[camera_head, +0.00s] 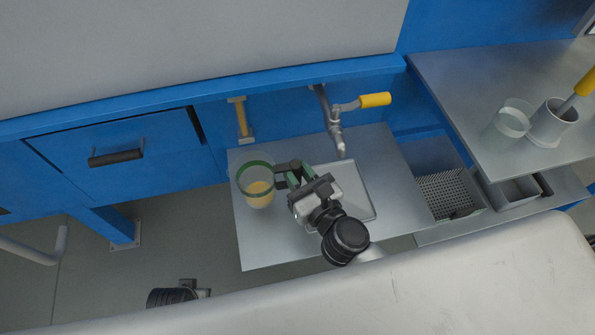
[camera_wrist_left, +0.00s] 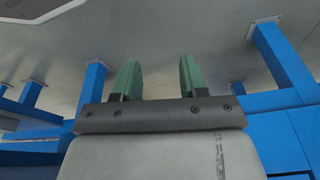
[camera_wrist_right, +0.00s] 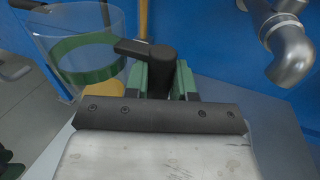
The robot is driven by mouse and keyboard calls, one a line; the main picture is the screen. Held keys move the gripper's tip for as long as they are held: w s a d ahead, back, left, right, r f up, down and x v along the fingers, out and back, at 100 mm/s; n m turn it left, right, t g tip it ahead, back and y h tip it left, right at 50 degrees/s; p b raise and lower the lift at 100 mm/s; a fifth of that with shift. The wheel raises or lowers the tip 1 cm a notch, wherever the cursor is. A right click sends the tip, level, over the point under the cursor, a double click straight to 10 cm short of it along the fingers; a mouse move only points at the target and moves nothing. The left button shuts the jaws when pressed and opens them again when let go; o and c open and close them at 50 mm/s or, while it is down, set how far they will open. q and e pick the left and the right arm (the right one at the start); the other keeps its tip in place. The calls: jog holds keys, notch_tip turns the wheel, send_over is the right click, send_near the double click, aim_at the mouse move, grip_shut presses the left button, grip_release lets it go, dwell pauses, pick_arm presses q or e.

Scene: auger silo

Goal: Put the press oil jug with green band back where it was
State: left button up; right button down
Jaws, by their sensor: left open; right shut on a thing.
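The press oil jug (camera_head: 257,186) is clear, with a green band and some yellow oil inside. It appears upright at the left part of the metal shelf below the tap. My right gripper (camera_head: 284,176) is shut on its dark handle; the jug and handle also show in the right wrist view (camera_wrist_right: 88,62). I cannot tell whether the jug's base touches the shelf. My left gripper (camera_wrist_left: 158,80) is open and empty in the left wrist view, with blue legs and grey floor beyond it. Its fingers are hidden in the head view.
The metal shelf (camera_head: 268,248) holds a pale tray (camera_head: 357,190) under the tap (camera_head: 335,130) with its yellow lever. A yellow-handled tool (camera_head: 241,118) hangs on the blue front. The right-hand bench (camera_head: 465,90) carries a clear cup (camera_head: 508,122) and a metal pot (camera_head: 551,125).

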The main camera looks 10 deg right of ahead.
notch_tip(320, 180, down, 3)
jog(key=b, duration=0.3)
jog(key=shift+f+b, duration=0.6)
jog(key=shift+f, duration=0.05)
jog(key=shift+f+b, duration=0.4)
jog(key=shift+b, duration=0.1)
pick_arm(q)
notch_tip(320, 180, up, 13)
jog(key=s+t, duration=0.1)
jog(key=shift+s+a+f, duration=0.15)
jog(key=shift+a, duration=0.05)
pick_arm(e)
jog(key=shift+f, duration=0.1)
pick_arm(q)
jog(key=shift+w+d+t+h+b, duration=0.15)
jog(key=shift+w+d+t+b, duration=0.15)
jog(key=shift+w+t, duration=0.4)
jog(key=shift+w+d+t+h+b, duration=0.2)
jog(key=shift+w+t+b, duration=0.2)
jog(key=shift+w, duration=0.5)
pick_arm(e)
jog(key=shift+f, duration=0.65)
jog(key=c, duration=0.9)
grip_release()
jog(key=shift+o, duration=0.2)
pick_arm(q)
jog(key=shift+s, duration=0.1)
